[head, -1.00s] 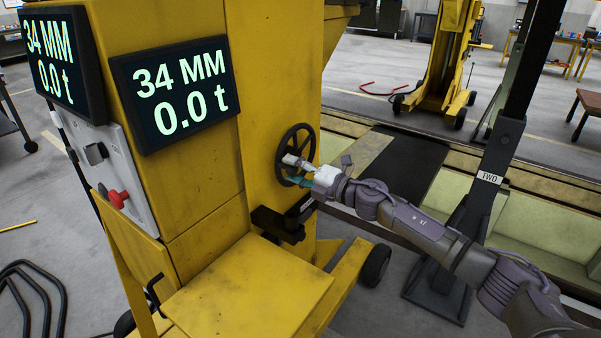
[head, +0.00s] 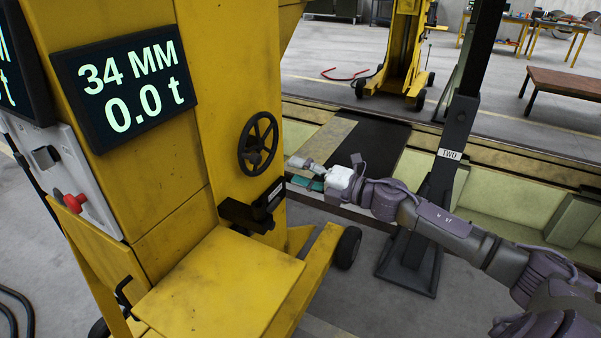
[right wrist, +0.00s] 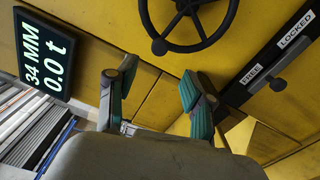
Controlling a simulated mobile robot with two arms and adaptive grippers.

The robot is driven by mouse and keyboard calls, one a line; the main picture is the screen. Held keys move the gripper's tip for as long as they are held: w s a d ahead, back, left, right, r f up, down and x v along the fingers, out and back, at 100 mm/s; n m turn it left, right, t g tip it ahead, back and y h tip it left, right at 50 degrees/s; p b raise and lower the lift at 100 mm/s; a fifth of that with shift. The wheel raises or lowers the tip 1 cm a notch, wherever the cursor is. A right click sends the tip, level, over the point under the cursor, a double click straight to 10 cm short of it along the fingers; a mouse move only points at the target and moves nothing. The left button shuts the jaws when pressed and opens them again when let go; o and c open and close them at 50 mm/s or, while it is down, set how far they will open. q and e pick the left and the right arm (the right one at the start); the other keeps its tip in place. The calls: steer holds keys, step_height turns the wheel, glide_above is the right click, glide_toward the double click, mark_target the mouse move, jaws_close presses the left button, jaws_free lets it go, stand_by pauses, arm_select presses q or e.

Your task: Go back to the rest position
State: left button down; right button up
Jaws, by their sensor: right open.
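My right gripper (head: 306,172) is open and empty in the head view, just right of the black handwheel (head: 258,143) and apart from it. The handwheel is on the side of the yellow lifting jack (head: 170,190). In the right wrist view the gripper's two teal-padded fingers (right wrist: 158,98) are spread with nothing between them. The handwheel (right wrist: 188,45) shows beyond them at the top. My left gripper is not in view.
The jack's display (head: 128,88) reads 34 MM and 0.0 t. A lever plate marked FREE and LOCKED (right wrist: 272,66) is right of the wheel. A red button (head: 75,202) is on the left panel. A dark post labelled TWO (head: 448,155) stands behind my right arm.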

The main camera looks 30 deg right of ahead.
steer(key=shift+f, duration=0.15)
stand_by(0.3)
